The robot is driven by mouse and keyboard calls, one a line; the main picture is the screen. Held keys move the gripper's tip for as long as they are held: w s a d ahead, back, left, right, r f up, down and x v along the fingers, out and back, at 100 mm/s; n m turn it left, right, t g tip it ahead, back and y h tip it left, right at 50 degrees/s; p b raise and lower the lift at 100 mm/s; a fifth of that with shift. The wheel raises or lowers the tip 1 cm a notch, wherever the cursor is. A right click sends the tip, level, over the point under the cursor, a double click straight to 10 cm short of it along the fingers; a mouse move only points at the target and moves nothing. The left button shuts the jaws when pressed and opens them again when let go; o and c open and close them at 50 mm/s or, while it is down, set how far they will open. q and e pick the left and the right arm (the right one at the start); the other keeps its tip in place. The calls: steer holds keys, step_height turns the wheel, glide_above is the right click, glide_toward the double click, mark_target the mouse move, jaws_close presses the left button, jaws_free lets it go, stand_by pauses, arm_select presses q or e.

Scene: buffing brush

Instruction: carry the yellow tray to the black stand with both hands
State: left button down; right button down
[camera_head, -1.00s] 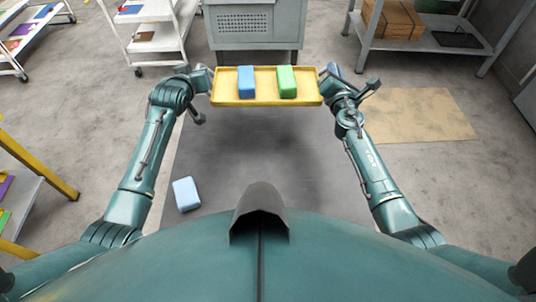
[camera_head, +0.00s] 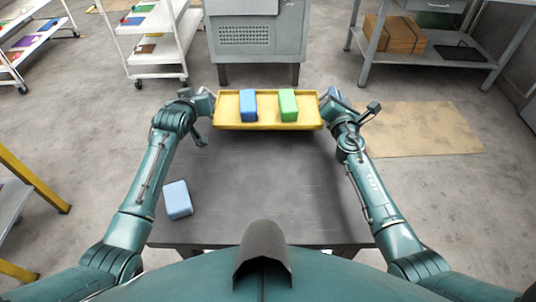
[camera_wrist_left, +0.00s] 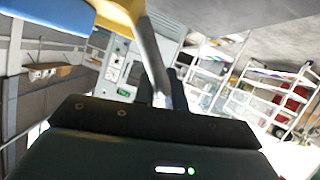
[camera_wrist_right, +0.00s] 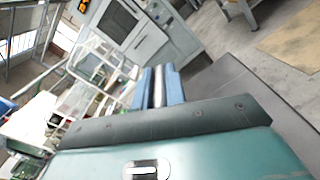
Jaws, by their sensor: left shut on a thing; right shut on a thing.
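The yellow tray (camera_head: 268,126) is held level at the far end of my arms in the head view. A blue block (camera_head: 248,105) and a green block (camera_head: 288,105) stand on it, apart. My left gripper (camera_head: 211,104) is shut on the tray's left end. My right gripper (camera_head: 323,106) is shut on its right end. A dark flat-topped stand (camera_head: 265,195) lies below and nearer than the tray; I cannot tell the gap between them. In the left wrist view, part of the tray (camera_wrist_left: 122,8) shows at the top. The right wrist view does not clearly show the tray.
A light blue block (camera_head: 177,200) lies on the dark top at left. A grey cabinet (camera_head: 257,40) stands behind the tray. White carts (camera_head: 157,45) are at the back left, a shelf with a cardboard box (camera_head: 394,33) at the back right. A brown floor sheet (camera_head: 420,130) lies right.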

arm_select(q)
steer(key=shift+a+f, duration=0.1)
arm_select(e)
steer(key=shift+d+f, duration=0.1)
steer(key=shift+f, duration=0.05)
